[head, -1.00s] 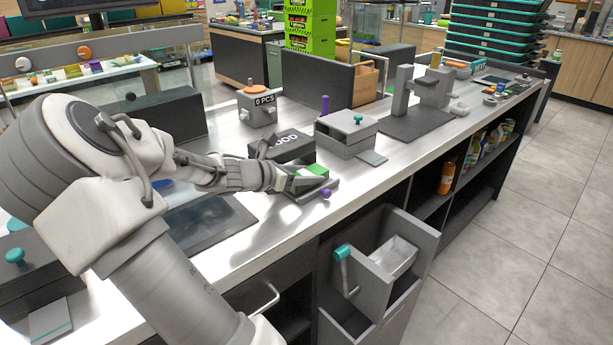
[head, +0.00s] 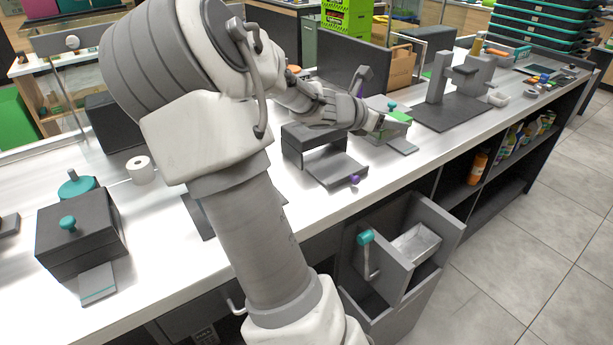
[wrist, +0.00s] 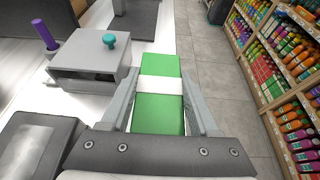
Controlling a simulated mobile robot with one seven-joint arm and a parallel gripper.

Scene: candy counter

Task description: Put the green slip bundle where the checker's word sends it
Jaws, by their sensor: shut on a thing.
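My gripper (head: 376,122) is shut on the green slip bundle (head: 399,116), which has a white band in the wrist view (wrist: 160,98). It holds the bundle in the air near the grey box with a teal knob (wrist: 92,62), which is partly hidden in the head view (head: 371,143). The dark checker (head: 304,150) stands left of that box, with an empty grey plate (head: 336,170) and purple knob (head: 354,180) in front. No word on the checker is readable now. A dark box with a teal knob (head: 75,250) stands at the left.
A purple-topped post (wrist: 44,35) stands beside the grey box. An open grey bin (head: 425,225) with a teal handle (head: 365,238) juts from the counter front. A grey stand (head: 440,85) is farther along on a dark mat. Floor lies right of the counter.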

